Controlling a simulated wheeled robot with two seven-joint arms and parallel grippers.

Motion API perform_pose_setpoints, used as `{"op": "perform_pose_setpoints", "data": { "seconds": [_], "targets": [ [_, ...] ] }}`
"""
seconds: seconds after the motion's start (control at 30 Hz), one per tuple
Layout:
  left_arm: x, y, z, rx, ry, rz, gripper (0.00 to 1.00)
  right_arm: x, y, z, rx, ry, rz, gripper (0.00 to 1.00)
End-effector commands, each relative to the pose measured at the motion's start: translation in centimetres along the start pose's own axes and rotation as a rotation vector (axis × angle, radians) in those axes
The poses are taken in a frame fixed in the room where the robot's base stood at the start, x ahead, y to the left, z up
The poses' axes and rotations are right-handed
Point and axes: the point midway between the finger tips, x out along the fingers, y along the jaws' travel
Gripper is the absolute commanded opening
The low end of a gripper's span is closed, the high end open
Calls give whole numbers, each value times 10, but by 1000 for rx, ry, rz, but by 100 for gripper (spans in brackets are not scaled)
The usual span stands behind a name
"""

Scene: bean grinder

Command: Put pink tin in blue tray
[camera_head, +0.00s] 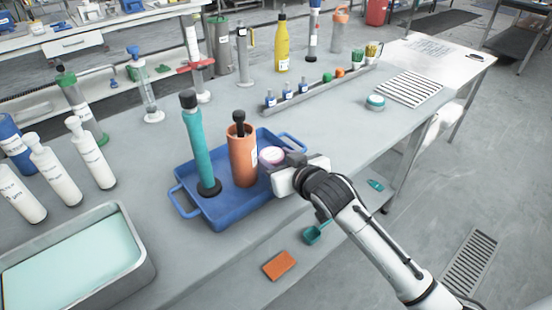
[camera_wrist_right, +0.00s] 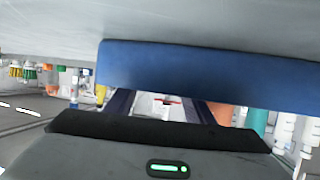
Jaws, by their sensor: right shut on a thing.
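The tin is at the right part of the blue tray (camera_head: 178,200), beside an orange cylinder. I cannot tell whether the tin touches the tray floor. The gripper hides the tin's right and lower side. In the right wrist view, the tray's blue wall (camera_wrist_right: 200,75) crosses close in front, and a pale thing shows between the dark fingers (camera_wrist_right: 163,106). My left gripper is not in view.
In the tray stand a teal cylinder (camera_head: 195,150) and the orange cylinder (camera_head: 241,160). White bottles (camera_head: 88,155) and a grey basin (camera_head: 75,255) are at the left. A rack with small bottles (camera_head: 302,88) lies behind. The table's right front is mostly clear.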

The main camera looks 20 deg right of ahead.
Motion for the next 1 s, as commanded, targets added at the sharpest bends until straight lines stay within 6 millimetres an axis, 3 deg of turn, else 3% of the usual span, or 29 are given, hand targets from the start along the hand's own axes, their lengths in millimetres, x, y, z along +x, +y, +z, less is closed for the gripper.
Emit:
{"op": "perform_pose_setpoints", "data": {
  "seconds": [0.17,0.2,0.23,0.63,1.0],
  "targets": [
    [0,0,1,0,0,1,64,1,0,3,1,1,0,25],
    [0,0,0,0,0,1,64,1,0,2,1,0,0,55],
    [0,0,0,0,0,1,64,1,0,2,1,0,0,56],
    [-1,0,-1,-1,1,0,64,-7,0,0,1,-1,0,56],
    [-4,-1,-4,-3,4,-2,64,-79,0,0,1,-1,0,56]
  ]
}}
